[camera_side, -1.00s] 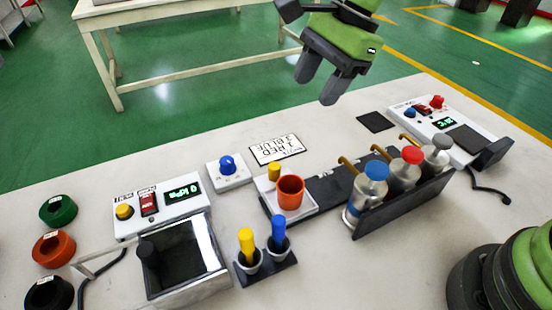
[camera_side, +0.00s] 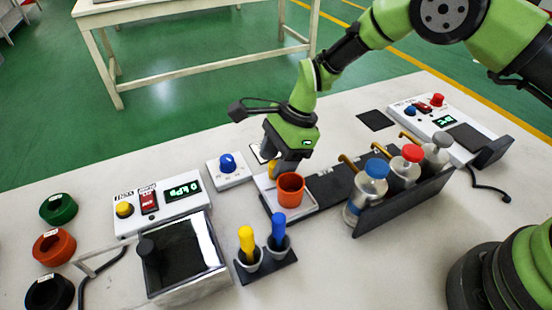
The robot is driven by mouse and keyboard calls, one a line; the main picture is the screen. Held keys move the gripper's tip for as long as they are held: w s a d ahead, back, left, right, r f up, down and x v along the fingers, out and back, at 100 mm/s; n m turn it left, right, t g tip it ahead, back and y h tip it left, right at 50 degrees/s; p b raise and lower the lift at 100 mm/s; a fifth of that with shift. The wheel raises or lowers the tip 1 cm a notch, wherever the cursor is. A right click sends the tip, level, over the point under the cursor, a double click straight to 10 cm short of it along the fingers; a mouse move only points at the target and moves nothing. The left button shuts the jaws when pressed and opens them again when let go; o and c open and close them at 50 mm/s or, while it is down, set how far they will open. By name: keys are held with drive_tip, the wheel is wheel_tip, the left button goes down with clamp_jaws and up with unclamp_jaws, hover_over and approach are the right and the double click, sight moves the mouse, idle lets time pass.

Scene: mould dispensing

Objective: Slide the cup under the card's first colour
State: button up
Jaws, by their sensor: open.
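The orange-red cup (camera_side: 290,189) stands upright on a white sliding plate (camera_side: 306,207) at the left end of a dark track (camera_side: 332,183). A yellow peg (camera_side: 272,168) stands on the plate behind the cup, partly hidden by my fingers. My gripper (camera_side: 279,170) is open, pointing down at the peg; I cannot tell whether it touches it. The card (camera_side: 257,154) is almost wholly hidden behind my gripper; earlier its first line read "1 RED". Along the track stand bottles with a blue cap (camera_side: 377,168), a red cap (camera_side: 412,152) and a grey cap (camera_side: 442,139).
A blue-knobbed box (camera_side: 228,167) stands left of my gripper. A pressure box (camera_side: 160,202) and clear-lidded chamber (camera_side: 183,258) are farther left. A holder with yellow and blue tools (camera_side: 268,268) stands in front. Another control box (camera_side: 432,117) is at the right.

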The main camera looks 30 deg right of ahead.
drive_tip(key=shift+a+f, duration=0.1)
drive_tip(key=shift+f, duration=0.1)
drive_tip(key=shift+c, duration=0.2)
clamp_jaws()
drive_tip(key=d, duration=1.7)
drive_tip(key=shift+d, duration=0.25)
drive_tip(key=shift+o, duration=0.2)
unclamp_jaws()
